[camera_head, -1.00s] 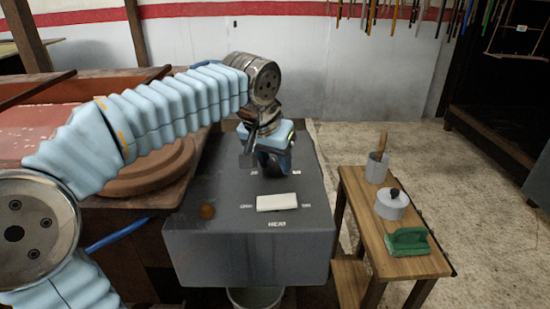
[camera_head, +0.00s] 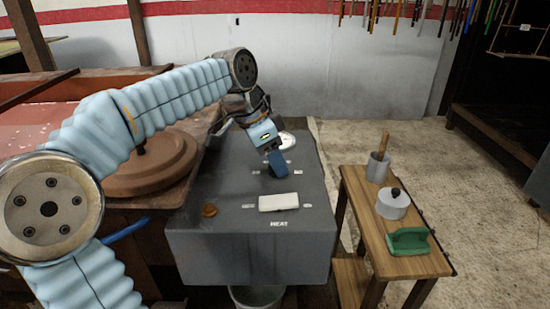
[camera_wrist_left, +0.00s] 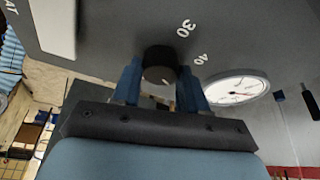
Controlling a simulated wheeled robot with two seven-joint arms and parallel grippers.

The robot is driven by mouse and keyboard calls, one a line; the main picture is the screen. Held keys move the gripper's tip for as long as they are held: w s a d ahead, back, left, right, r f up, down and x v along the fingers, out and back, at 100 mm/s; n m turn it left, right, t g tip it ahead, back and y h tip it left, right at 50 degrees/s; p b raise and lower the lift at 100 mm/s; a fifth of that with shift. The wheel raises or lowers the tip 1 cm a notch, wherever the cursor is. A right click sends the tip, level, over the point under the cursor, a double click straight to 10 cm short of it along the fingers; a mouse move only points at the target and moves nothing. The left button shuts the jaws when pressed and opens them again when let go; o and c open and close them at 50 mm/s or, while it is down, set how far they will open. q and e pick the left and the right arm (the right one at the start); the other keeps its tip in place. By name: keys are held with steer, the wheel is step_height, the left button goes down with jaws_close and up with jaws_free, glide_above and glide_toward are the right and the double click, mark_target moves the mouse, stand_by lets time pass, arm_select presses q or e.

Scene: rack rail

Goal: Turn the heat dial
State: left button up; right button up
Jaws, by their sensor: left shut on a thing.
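A grey box (camera_head: 190,240) stands in the middle of the head view, with a white HEAT label on its top near the front. My left gripper (camera_head: 275,168) reaches down to the box top, tilted, behind a white bar (camera_head: 279,202). In the left wrist view the blue fingers (camera_wrist_left: 160,84) stand on either side of a dark round dial (camera_wrist_left: 158,62) and are shut on it. The numbers 30 and 40 are printed beside the dial. In the head view the gripper hides the dial. My right gripper is out of view.
A white round gauge (camera_head: 287,140) sits behind my gripper, also in the left wrist view (camera_wrist_left: 236,88). A wooden bench (camera_head: 385,240) at right holds a cup, a lidded pot and a green tool.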

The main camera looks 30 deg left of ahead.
arm_select(q)
steer(key=shift+m, duration=0.3)
steer(key=o, duration=1)
steer(key=v, duration=1.3)
steer(key=shift+a+r, duration=0.2)
steer(key=shift+r, duration=0.15)
